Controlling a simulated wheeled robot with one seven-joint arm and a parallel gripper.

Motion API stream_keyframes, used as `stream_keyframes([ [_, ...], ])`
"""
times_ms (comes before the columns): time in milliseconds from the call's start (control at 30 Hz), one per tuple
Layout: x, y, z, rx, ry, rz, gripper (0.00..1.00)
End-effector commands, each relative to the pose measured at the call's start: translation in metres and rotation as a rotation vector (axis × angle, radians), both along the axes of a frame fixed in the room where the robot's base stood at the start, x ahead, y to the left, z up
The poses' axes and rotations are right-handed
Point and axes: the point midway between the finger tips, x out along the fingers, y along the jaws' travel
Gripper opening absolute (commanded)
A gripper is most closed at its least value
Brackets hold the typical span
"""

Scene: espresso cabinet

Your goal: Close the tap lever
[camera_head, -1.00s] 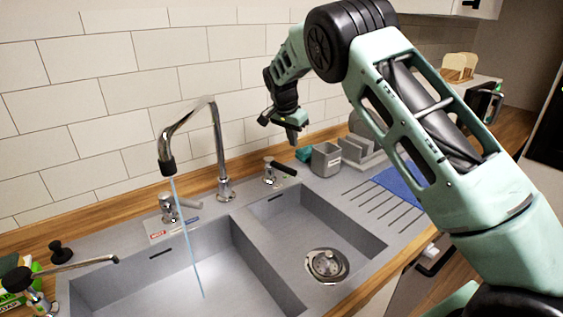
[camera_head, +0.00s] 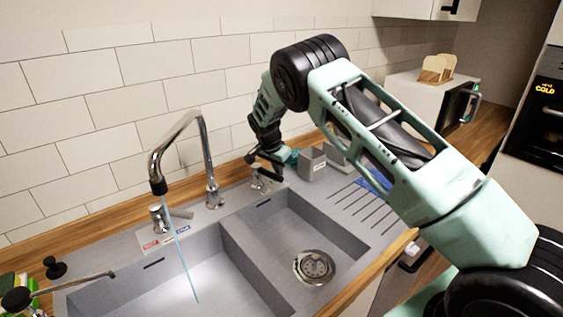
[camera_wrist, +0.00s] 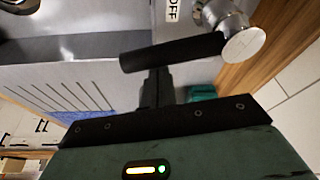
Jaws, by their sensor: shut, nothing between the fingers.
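The lever with a black handle (camera_wrist: 175,52) and a chrome body (camera_wrist: 238,40) fills the upper part of the wrist view. In the head view its chrome base (camera_head: 258,186) shows behind the sink, and its handle is mostly hidden by my gripper. My gripper (camera_head: 277,176) is shut and empty, right at the handle. In the wrist view my fingertips (camera_wrist: 160,80) end at the handle's edge; I cannot tell whether they touch it. Water (camera_head: 182,250) runs from the tall chrome tap (camera_head: 205,150) into the left basin.
A second chrome lever (camera_head: 168,216) stands left of the tap, by a label. An "OFF" label (camera_wrist: 172,11) lies near the handle. The tiled wall (camera_head: 140,110) is close behind.

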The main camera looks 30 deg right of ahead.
Motion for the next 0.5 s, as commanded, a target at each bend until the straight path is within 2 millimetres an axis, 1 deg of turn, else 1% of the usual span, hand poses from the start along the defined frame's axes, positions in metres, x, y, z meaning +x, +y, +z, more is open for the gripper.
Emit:
stream_keyframes([
  [100,-0.0006,0.0029,0.0012,0.0,-0.002,0.001,0.0],
  [367,-0.0007,0.003,0.0005,0.0,-0.002,-0.002,0.0],
  [500,-0.0034,0.0092,-0.0034,-0.001,-0.002,-0.071,0.0],
])
